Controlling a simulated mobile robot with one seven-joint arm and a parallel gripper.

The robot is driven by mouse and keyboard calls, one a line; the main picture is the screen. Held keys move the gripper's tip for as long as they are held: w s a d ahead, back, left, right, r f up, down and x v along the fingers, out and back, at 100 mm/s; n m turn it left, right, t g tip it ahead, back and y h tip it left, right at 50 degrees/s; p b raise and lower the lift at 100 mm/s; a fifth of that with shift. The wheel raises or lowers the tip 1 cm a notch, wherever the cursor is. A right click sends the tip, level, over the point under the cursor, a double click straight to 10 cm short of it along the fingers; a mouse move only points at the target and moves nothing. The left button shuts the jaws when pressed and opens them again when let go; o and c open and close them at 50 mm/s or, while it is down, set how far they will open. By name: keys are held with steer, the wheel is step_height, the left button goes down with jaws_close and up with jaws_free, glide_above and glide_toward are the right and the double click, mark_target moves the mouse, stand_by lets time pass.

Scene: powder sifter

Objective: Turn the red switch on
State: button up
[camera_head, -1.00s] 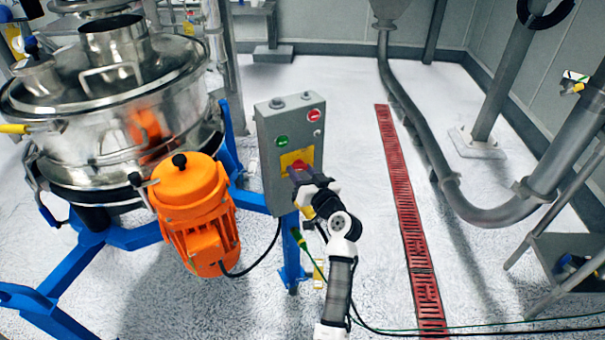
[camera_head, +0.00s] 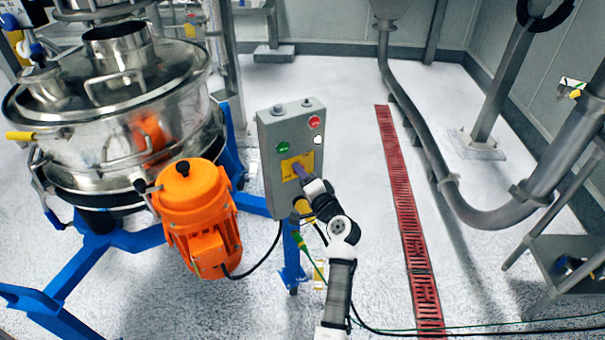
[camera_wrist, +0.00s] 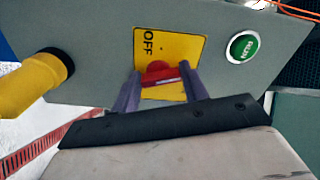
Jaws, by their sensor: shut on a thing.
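The red switch (camera_wrist: 158,74) sits on a yellow plate (camera_wrist: 174,44) on the front of the grey control box (camera_head: 264,150). The word OFF shows on the plate near the switch in the wrist view. My gripper (camera_wrist: 161,70) is shut on the red switch, with one purple finger on each side of it. In the head view my gripper (camera_head: 299,170) is against the yellow plate (camera_head: 288,165), and the fingers hide the switch there.
A green RUN button (camera_wrist: 243,47) is beside the plate, and a red button (camera_head: 314,122) is higher on the box. A yellow-and-black fitting (camera_wrist: 32,84) juts out near my gripper. An orange motor (camera_head: 197,215) stands left of the box.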

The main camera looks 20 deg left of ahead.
steer(key=shift+m+p, duration=0.85)
steer(key=shift+m, duration=1.05)
steer(key=o, duration=1)
steer(key=b+v, duration=0.3)
steer(key=v, duration=1.1)
steer(key=shift+b, duration=0.35)
